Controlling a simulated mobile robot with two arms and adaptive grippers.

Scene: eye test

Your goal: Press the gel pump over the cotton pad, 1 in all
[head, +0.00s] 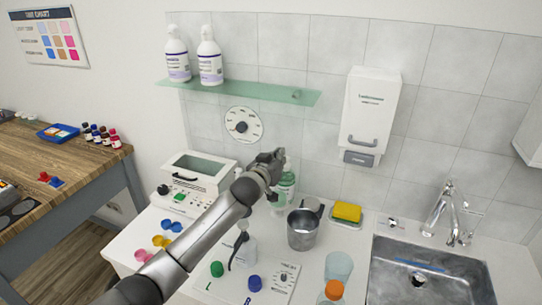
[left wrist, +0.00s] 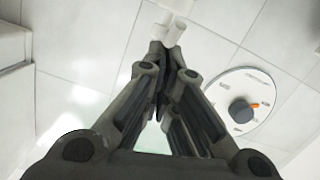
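A pump bottle with a green label (head: 287,183) stands on the white counter by the wall, partly hidden behind my left gripper. My left gripper (head: 272,160) is at the height of its top, with the arm reaching in from the lower left. In the left wrist view the fingers (left wrist: 166,55) are together, with no gap seen at the tips. A white piece (left wrist: 176,25), which looks like a pump head, shows just past the fingertips; I cannot tell whether they touch. I cannot make out a cotton pad. My right gripper is not in view.
A metal cup (head: 303,232) stands right of the bottle, then a yellow sponge (head: 347,211) and a sink (head: 425,275). A glass shelf (head: 245,92) with two bottles hangs above. A wall dial (head: 243,126) and a box with a window (head: 197,172) are behind the arm.

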